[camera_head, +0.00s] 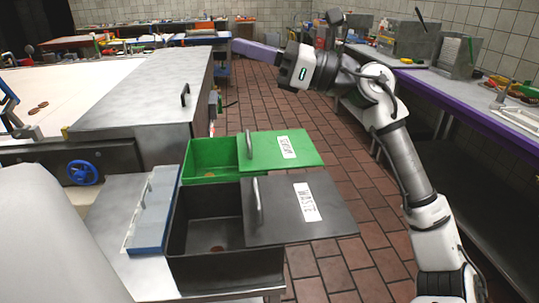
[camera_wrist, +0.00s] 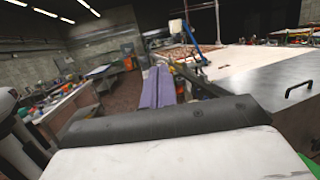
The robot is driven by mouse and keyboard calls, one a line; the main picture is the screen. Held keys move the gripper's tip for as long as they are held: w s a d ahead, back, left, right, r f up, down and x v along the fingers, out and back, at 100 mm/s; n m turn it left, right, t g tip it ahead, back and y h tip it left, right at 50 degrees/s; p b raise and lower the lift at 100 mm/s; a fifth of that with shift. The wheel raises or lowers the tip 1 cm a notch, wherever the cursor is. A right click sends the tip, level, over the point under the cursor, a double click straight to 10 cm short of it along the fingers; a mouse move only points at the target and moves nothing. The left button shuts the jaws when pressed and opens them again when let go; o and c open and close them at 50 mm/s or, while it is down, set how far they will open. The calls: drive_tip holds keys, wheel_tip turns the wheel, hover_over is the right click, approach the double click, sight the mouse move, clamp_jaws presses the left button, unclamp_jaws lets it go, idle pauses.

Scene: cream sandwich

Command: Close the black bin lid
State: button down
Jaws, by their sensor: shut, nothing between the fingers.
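The black bin (camera_head: 225,268) stands at the front centre in the head view, with its left part open. Its black lid (camera_head: 285,228) extends out to the right of the opening and bears a white "WASTE" label. An upright metal handle (camera_head: 257,200) stands near the lid's left edge. My gripper (camera_head: 238,45) is high and well behind the bin, apart from the lid, pointing left. Its purple fingers are shut together and empty, and they also show in the wrist view (camera_wrist: 158,75). The black bin cannot be made out in the wrist view.
A green bin (camera_head: 208,163) stands just behind the black one, its green lid (camera_head: 308,143) also out to the right. A steel cabinet (camera_head: 150,90) with a handle stands behind left. A cluttered counter (camera_head: 440,90) runs along the right. Tiled floor (camera_head: 340,180) lies between.

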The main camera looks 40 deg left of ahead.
wheel_tip(320, 180, down, 9)
drive_tip(key=a+n+t+h, duration=0.2)
drive_tip(key=t+h, duration=0.1)
drive_tip(key=h, duration=0.3)
drive_tip(key=n+t+h, duration=0.1)
drive_tip(key=t+h, duration=0.5)
drive_tip(key=h, duration=0.3)
approach(269, 206)
drive_tip(key=shift+w+d+f+p, duration=0.1)
drive_tip(key=shift+d+f+p, duration=0.15)
drive_tip(key=shift+f+p, duration=0.65)
drive_tip(key=shift+s+a+f+p, duration=0.2)
drive_tip(key=shift+s+a+p, duration=0.05)
drive_tip(key=shift+s+a, duration=0.4)
drive_tip(key=shift+s+a+f+p, duration=0.2)
drive_tip(key=shift+s+a+p, duration=0.05)
drive_tip(key=shift+s+a, duration=0.35)
drive_tip(key=shift+s, duration=0.15)
drive_tip(key=s+a+b, duration=0.2)
drive_tip(key=s+a, duration=0.8)
drive_tip(key=s, duration=0.2)
drive_tip(key=shift+s+a+b, duration=0.3)
drive_tip(key=shift+a+b, duration=0.05)
drive_tip(key=shift+b, duration=0.05)
